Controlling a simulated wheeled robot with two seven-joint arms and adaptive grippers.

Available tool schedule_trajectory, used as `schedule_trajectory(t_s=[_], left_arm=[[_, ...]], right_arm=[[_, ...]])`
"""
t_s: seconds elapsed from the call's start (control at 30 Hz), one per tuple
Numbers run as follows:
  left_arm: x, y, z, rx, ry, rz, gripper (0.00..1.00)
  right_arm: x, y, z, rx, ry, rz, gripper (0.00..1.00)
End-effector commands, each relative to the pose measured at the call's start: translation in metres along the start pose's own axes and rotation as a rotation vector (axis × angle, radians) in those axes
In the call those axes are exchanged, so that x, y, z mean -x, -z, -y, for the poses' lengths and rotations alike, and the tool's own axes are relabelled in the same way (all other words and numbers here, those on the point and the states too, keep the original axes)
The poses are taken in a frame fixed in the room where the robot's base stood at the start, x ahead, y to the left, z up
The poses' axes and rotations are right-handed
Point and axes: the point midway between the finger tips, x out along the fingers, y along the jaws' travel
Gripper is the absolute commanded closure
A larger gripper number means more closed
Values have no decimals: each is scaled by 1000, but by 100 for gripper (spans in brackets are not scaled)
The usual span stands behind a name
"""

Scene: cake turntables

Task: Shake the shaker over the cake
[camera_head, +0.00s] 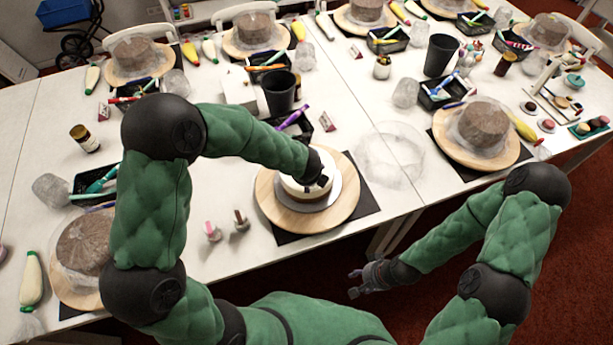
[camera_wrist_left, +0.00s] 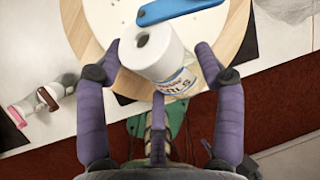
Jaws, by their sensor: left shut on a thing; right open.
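My left gripper (camera_wrist_left: 157,66) is shut on a white cylindrical shaker (camera_wrist_left: 160,50) with a printed label ending in "RLS" and a dark hole in its end. In the head view this gripper (camera_head: 318,181) is right over the cake. The cake (camera_head: 292,188) is pale and partly hidden by the gripper. It stands on a white board (camera_head: 313,207) on a round wooden turntable (camera_head: 272,214), whose rim also shows in the left wrist view (camera_wrist_left: 240,20). The shaker is hard to make out in the head view. My right gripper (camera_head: 364,280) is open and empty, off the table's front edge.
Two small bottles, one pink-topped (camera_head: 212,231) and one brown-topped (camera_head: 241,220), stand left of the turntable. A dark cup (camera_head: 280,92) and a black tray (camera_head: 298,136) are behind it. A blue object (camera_wrist_left: 175,10) shows beyond the shaker. Wrapped cakes (camera_head: 481,126) stand around.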

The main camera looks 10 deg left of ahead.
Motion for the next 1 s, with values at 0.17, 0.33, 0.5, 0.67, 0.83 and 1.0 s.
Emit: schedule_trajectory(t_s=[0.17,0.33,0.5,0.67,0.83,1.0], left_arm=[[-2,0,0,-13,-5,32,72],[-4,-1,-1,-41,-20,106,72],[-4,-4,-1,-79,-44,215,72],[-3,-8,-2,-120,-69,329,72],[-3,-12,-4,-166,-100,454,72],[-2,-16,-4,-210,-127,578,72]], right_arm=[[-9,0,-3,0,0,1,54],[-28,0,-10,0,0,1,54],[-49,1,-17,0,0,1,54],[-68,2,-24,0,0,1,54],[-88,3,-31,0,0,1,54],[-106,3,-38,0,0,1,54]])
